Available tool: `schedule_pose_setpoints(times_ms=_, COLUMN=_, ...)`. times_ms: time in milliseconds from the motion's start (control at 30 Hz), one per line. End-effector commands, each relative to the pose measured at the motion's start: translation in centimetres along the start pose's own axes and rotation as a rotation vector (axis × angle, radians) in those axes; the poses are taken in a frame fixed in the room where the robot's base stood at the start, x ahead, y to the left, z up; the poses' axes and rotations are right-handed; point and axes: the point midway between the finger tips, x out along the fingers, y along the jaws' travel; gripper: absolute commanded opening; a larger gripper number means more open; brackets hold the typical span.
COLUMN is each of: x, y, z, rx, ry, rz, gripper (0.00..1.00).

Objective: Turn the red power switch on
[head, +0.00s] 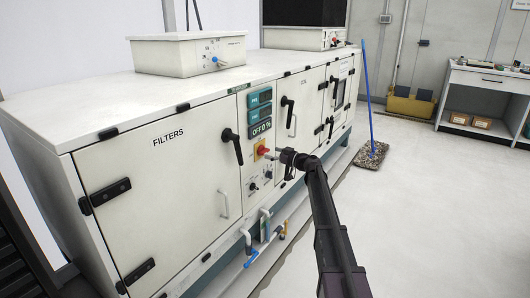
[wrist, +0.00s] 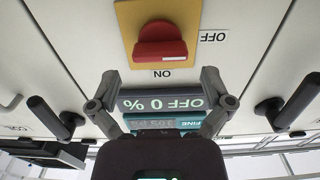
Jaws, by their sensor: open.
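The red power switch (head: 263,147) is a rotary knob on a yellow plate in the cabinet's control panel. In the wrist view, which is upside down, the red knob (wrist: 161,42) sits on its yellow plate (wrist: 126,17) with its grip bar lying sideways. The ON label is below it and the OFF label at its right in that picture. My gripper (head: 279,154) is close in front of the panel beside the switch. In the wrist view my gripper (wrist: 160,84) has its fingers spread apart and empty, with the knob beyond the fingertips, not between them.
A display (head: 261,129) reading OFF 0 % is beside the switch. Black door handles (head: 232,146) (head: 288,114) stick out on both sides of the panel. Pipes with blue valves (head: 262,247) are below. A blue-handled mop (head: 370,155) stands farther right; the floor between is clear.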

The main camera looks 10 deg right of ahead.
Motion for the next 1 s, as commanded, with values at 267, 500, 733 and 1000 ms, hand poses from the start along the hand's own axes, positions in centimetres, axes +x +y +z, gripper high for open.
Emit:
schedule_pose_setpoints(times_ms=267, x=3.0, y=0.1, z=0.0, rx=0.0, ry=0.0, rz=0.0, gripper=1.0)
schedule_pose_setpoints(times_ms=500, x=3.5, y=0.0, z=0.0, rx=0.0, ry=0.0, rz=0.0, gripper=1.0)
schedule_pose_setpoints(times_ms=733, x=3.5, y=0.0, z=0.0, rx=0.0, ry=0.0, rz=0.0, gripper=0.97)
schedule_pose_setpoints(times_ms=1000, x=3.6, y=0.0, z=0.0, rx=0.0, ry=0.0, rz=0.0, gripper=0.29)
